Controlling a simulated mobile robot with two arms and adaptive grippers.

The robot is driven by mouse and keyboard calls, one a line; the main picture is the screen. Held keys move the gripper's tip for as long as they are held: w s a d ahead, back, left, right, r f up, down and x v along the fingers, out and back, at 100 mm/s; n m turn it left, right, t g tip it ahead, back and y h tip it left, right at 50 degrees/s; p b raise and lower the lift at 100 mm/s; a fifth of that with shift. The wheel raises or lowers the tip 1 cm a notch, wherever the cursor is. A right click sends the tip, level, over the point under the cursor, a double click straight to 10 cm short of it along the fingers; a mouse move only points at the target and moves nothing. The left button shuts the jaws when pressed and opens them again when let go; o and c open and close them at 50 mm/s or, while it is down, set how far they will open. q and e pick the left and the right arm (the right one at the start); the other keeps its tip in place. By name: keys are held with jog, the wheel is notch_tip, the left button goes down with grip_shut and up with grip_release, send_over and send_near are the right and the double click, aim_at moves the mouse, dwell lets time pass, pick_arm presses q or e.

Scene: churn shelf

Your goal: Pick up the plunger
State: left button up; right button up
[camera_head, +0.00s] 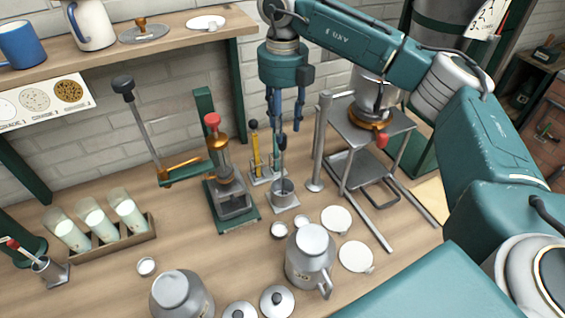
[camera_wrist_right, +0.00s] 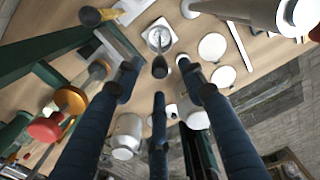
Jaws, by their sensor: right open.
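A dark-handled upright tool that looks like the plunger (camera_head: 282,145) stands in a small metal cup (camera_head: 284,192) on a pale square base, on the wooden bench. My right gripper (camera_head: 284,118) points down just above its handle, with the three blue fingers spread and empty. In the right wrist view the dark knob (camera_wrist_right: 160,67) shows between the fingertips (camera_wrist_right: 160,78), with the metal cup (camera_wrist_right: 160,36) beyond it. I cannot tell whether any finger touches the handle. My left gripper is not in view.
A red-knobbed press (camera_head: 229,190) and a yellow-handled tool (camera_head: 256,150) stand left of the cup. A metal post (camera_head: 319,145) and metal stand (camera_head: 370,130) are close on the right. Metal jugs (camera_head: 311,256) and pale discs (camera_head: 337,219) lie in front.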

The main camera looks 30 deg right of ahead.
notch_tip(320, 180, down, 4)
jog(key=shift+r+p, duration=0.2)
jog(key=shift+p, duration=0.75)
jog(key=shift+f, duration=0.5)
grip_shut()
jog(key=shift+r, duration=0.1)
